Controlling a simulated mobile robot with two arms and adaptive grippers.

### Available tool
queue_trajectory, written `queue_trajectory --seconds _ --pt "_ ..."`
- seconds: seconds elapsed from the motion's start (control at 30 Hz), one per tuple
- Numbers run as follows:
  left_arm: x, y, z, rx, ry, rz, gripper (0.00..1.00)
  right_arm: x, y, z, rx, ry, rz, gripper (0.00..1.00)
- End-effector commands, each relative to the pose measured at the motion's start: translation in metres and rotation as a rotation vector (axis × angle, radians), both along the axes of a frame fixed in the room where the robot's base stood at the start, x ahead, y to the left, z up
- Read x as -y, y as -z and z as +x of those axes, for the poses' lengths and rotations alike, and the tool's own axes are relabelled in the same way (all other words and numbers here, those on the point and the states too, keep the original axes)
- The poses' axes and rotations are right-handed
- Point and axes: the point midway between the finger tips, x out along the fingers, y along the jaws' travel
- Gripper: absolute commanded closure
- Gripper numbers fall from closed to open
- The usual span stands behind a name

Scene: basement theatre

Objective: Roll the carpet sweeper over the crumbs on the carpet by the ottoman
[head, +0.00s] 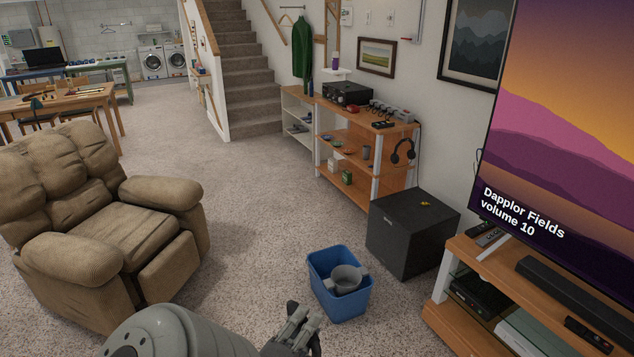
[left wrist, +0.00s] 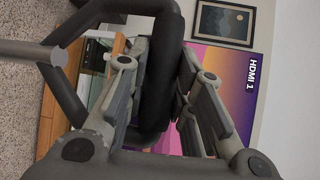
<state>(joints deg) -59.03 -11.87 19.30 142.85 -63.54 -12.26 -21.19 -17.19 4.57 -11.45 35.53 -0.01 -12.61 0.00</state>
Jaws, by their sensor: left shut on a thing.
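My left gripper (head: 299,325) shows at the bottom of the head view, over the carpet (head: 245,215). In the left wrist view its fingers (left wrist: 155,100) are closed around a black looped handle (left wrist: 165,20). A grey tube (left wrist: 30,52) meets the loop at the left; this looks like the carpet sweeper's handle. The sweeper's head is not in either view. I make out no crumbs and no ottoman. My right gripper is not in view.
A blue bin (head: 318,270) holding a grey vessel (head: 346,278) stands ahead, beside a black speaker box (head: 400,235). A brown armchair (head: 110,235) is at left, a TV stand (head: 445,312) at right. Carpet between the armchair and the wooden shelf (head: 345,140) is clear.

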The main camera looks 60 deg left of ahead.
Motion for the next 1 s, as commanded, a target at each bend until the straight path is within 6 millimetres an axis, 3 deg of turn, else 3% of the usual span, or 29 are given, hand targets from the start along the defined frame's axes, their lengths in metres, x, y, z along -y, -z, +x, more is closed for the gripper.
queue_trajectory --seconds 0.47,0.73,1.0 --pt "0.0 -0.001 -0.003 -0.001 0.001 -0.002 1.0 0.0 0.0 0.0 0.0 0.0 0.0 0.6" --pt "0.002 -0.006 0.026 0.003 0.002 -0.001 1.0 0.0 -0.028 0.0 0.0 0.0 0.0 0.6" --pt "0.004 -0.003 0.05 0.002 0.001 -0.001 1.0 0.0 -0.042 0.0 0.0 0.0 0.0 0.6"
